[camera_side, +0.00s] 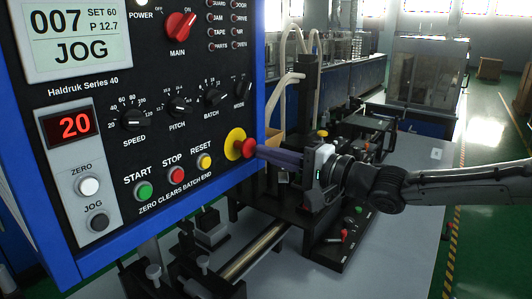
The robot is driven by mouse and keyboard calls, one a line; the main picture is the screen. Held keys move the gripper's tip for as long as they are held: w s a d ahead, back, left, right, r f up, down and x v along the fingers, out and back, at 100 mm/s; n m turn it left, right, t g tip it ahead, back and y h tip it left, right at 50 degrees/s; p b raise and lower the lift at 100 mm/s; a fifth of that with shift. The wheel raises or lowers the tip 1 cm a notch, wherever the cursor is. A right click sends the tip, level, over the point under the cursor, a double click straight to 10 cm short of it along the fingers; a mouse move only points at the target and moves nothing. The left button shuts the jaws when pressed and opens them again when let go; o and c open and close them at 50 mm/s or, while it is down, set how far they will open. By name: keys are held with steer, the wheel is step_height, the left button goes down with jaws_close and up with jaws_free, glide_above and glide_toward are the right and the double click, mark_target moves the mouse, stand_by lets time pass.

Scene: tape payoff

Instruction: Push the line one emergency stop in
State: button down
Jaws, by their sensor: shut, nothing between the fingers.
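A red mushroom button (248,147) stands out from a round yellow backing (234,139) at the lower right of the blue-framed control panel. It looks like an emergency stop; I see no line number beside it. My gripper (259,153) comes in from the right with its dark fingers shut and empty. The fingertips are right at the red button's face. I cannot tell whether they touch it. The fingertips overlap a small part of the button's right side.
The panel also has START (143,190), STOP (174,174) and RESET (204,161) buttons left of the red mushroom, with a row of knobs above. A small black box (340,245) with coloured buttons sits below my gripper. Dark machinery stands behind and below.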

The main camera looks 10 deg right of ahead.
steer(key=shift+w+a, duration=0.3)
steer(key=shift+a, duration=0.05)
steer(key=shift+w+a, duration=0.45)
steer(key=shift+w, duration=0.05)
steer(key=shift+w+a+r, duration=0.15)
steer(key=shift+a, duration=0.1)
steer(key=v, duration=1.4)
steer(key=shift+d, duration=0.2)
